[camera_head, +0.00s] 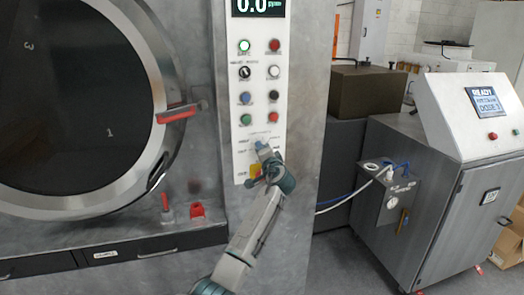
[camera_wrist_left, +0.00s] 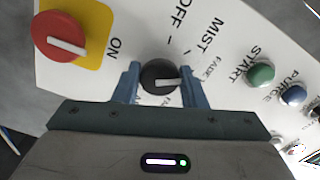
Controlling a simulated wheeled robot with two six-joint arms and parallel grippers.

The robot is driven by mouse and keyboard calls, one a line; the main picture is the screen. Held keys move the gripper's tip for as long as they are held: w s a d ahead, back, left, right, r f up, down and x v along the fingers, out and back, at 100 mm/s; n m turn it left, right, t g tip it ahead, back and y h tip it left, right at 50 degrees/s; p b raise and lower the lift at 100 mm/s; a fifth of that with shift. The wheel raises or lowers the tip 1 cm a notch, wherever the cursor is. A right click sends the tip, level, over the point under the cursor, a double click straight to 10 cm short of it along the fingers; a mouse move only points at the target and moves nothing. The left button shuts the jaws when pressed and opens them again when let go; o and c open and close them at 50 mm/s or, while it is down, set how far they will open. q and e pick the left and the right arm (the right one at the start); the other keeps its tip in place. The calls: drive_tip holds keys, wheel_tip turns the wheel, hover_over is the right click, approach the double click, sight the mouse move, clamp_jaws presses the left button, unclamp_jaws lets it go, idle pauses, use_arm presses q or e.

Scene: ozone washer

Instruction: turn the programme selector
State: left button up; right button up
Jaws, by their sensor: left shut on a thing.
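The programme selector is a round dark knob with a white pointer line, and it shows in the left wrist view (camera_wrist_left: 158,77). My left gripper (camera_wrist_left: 162,88) has a blue finger on each side of the knob and is shut on it. Labels such as OFF and MIST are printed around the knob. In the head view my left gripper (camera_head: 266,158) is at the lower part of the white control panel (camera_head: 240,132), and it hides the knob there. My right gripper is not in view.
A red switch on a yellow plate (camera_wrist_left: 92,20) sits close to the left finger. A green START button (camera_wrist_left: 261,73) and a blue PURGE button (camera_wrist_left: 293,95) are to the right. The washer's round door (camera_head: 168,60) with a red handle (camera_head: 178,115) stands left of the panel.

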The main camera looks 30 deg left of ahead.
use_arm(q)
drive_tip(key=shift+m+p, duration=0.3)
drive_tip(key=shift+m, duration=0.6)
drive_tip(key=o, duration=0.9)
drive_tip(key=shift+o, duration=0.2)
drive_tip(key=shift+d, duration=0.1)
drive_tip(key=b+v, duration=0.3)
drive_tip(key=v, duration=0.7)
drive_tip(key=shift+s+d+b, duration=0.2)
drive_tip(key=shift+s+b, duration=0.15)
